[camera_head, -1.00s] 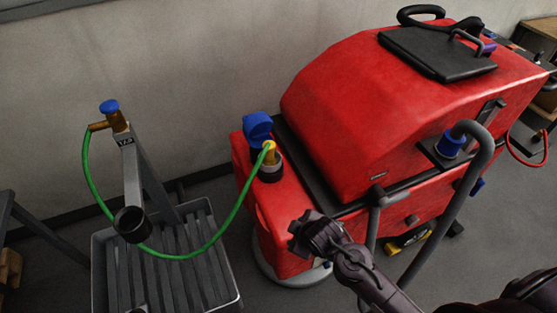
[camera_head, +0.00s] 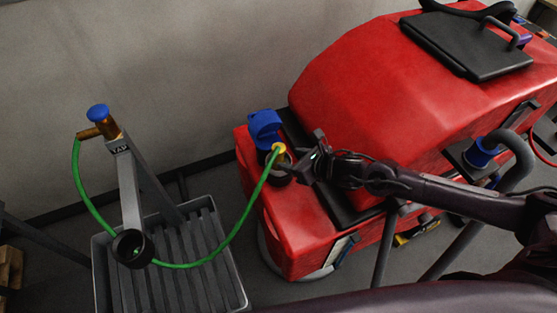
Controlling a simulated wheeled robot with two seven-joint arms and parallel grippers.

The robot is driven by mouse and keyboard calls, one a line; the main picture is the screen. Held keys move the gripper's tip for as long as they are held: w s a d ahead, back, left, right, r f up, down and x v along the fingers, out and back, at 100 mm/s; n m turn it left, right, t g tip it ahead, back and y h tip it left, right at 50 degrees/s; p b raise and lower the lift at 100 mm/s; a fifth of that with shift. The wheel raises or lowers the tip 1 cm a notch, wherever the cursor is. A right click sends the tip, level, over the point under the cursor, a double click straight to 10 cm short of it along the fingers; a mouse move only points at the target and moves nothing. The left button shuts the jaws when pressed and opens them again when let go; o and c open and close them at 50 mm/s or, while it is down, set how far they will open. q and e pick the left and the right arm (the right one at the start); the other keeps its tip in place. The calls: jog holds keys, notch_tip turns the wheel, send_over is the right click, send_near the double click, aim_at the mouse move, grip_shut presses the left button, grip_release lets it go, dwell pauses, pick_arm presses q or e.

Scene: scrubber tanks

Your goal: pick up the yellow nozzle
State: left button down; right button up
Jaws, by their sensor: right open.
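The yellow nozzle (camera_head: 279,149) is on the end of the green hose (camera_head: 237,221). It sits in the dark round filler opening at the front left of the red scrubber (camera_head: 357,90), in front of the raised blue cap (camera_head: 265,127). My right gripper (camera_head: 293,159) comes in from the right, just beside the nozzle. Its fingers are open and point left toward the nozzle, with one finger close to it. I cannot tell whether they touch it. My left gripper is not in view.
The hose runs to a brass tap with a blue knob (camera_head: 97,112) on a grey post over a slatted grey tray (camera_head: 232,275).

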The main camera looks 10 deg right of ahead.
aim_at(283, 154)
jog(key=shift+w+a+f, duration=0.25)
jog(key=shift+w+a, duration=0.2)
jog(key=p+x, duration=0.1)
jog(key=x, duration=0.1)
jog(key=p+x, duration=0.1)
jog(key=x, duration=0.1)
jog(key=shift+w+r, duration=0.25)
jog(key=shift+w+a+f, duration=0.25)
jog(key=shift+w+f, duration=0.05)
jog(key=shift+f, duration=0.05)
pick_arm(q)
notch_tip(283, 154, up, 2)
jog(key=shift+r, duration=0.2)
pick_arm(e)
jog(key=shift+c, duration=0.4)
jog(key=c, duration=1)
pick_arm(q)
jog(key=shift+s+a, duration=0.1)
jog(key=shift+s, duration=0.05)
pick_arm(e)
grip_shut()
jog(key=shift+r, duration=0.2)
